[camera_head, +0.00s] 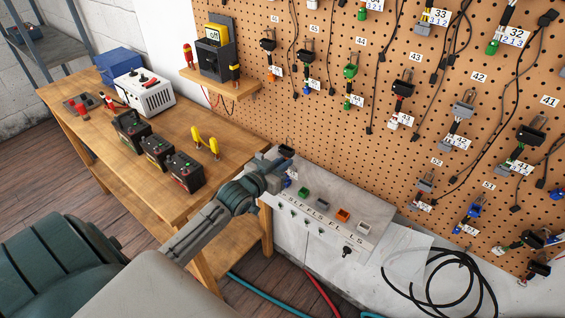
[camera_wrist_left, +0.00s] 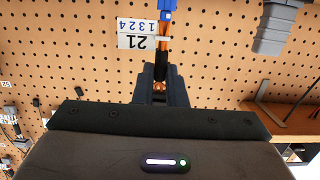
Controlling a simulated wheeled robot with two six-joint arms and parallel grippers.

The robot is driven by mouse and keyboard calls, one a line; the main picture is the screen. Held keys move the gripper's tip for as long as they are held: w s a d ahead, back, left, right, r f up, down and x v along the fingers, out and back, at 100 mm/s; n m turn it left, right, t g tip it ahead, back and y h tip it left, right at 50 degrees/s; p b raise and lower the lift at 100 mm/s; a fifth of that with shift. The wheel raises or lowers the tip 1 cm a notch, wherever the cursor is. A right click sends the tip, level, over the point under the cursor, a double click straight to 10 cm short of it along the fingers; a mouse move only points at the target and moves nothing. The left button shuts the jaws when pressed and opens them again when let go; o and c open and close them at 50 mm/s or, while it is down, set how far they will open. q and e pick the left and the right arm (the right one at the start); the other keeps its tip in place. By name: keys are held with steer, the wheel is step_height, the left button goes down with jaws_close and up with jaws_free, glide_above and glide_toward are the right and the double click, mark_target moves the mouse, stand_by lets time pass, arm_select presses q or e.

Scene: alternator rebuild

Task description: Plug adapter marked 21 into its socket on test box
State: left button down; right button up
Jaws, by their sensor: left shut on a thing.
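The adapter marked 21 is in the left wrist view. Its white tag (camera_wrist_left: 145,34) reads upside down, beside orange leads, with a blue plug end (camera_wrist_left: 167,6) at the top edge. My left gripper (camera_wrist_left: 160,84) is shut on the adapter's black part. In the head view my left gripper (camera_head: 279,168) is over the far left end of the grey test box (camera_head: 318,246). The box top carries a row of sockets: green (camera_head: 304,192), black, orange (camera_head: 342,215) and grey (camera_head: 363,228). A blue piece shows beside the gripper; whether it is plug or socket I cannot tell. My right gripper is out of view.
A pegboard (camera_head: 390,150) with several hanging, numbered adapters rises behind the box. Left is a wooden bench (camera_head: 225,165) with batteries (camera_head: 185,172), a white charger (camera_head: 145,93) and a blue box. A shelf holds a meter (camera_head: 213,58). A black cable coil (camera_head: 440,285) lies right.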

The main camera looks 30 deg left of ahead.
arm_select(q)
steer(key=shift+f+b, duration=0.3)
steer(key=shift+f, duration=0.35)
stand_by(1.5)
steer(key=c, duration=1.4)
jaws_free()
steer(key=shift+s, duration=0.1)
steer(key=s, duration=0.3)
steer(key=s+r, duration=0.1)
steer(key=s, duration=0.6)
steer(key=shift+s+a+r, duration=0.25)
steer(key=shift+a, duration=0.15)
